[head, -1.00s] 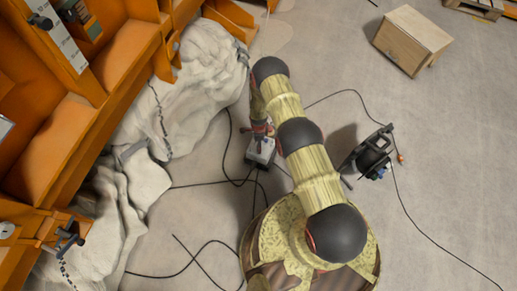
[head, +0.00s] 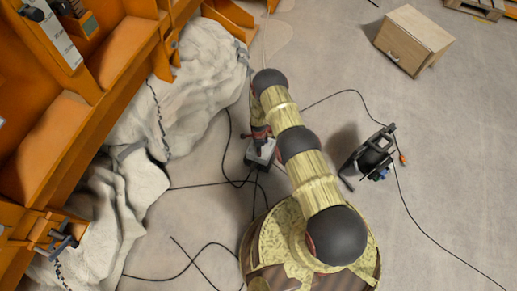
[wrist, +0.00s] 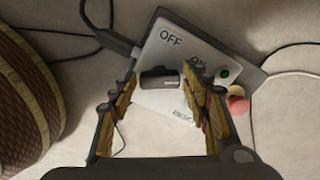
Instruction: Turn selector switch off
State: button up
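The control box (wrist: 178,60) lies on the floor in the wrist view, with a pale plate marked OFF and, partly hidden, ON. The dark selector switch (wrist: 160,78) sits on the plate below these words, its handle roughly level across the picture. My gripper (wrist: 165,90) is open, with one finger on each side of the switch; no clear contact shows. In the head view the control box (head: 261,153) shows below my arm, and my gripper (head: 260,135) is over it, small and partly hidden.
A green button (wrist: 223,71) and a red mushroom button (wrist: 237,99) are close to the right finger. Black cables (head: 215,185) lie around the box. A cable reel (head: 372,155) stands to the right. The orange sandbed frame (head: 75,120) and pale cloth (head: 185,95) are at the left.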

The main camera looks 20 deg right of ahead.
jog(key=c, duration=0.8)
jog(key=shift+n, duration=0.4)
jog(key=n, duration=0.5)
jog(key=shift+n, duration=0.3)
jog(key=n, duration=0.5)
jog(key=shift+n, duration=0.4)
jog(key=o, duration=1.2)
jog(key=shift+c, duration=0.2)
jog(key=shift+r, duration=0.1)
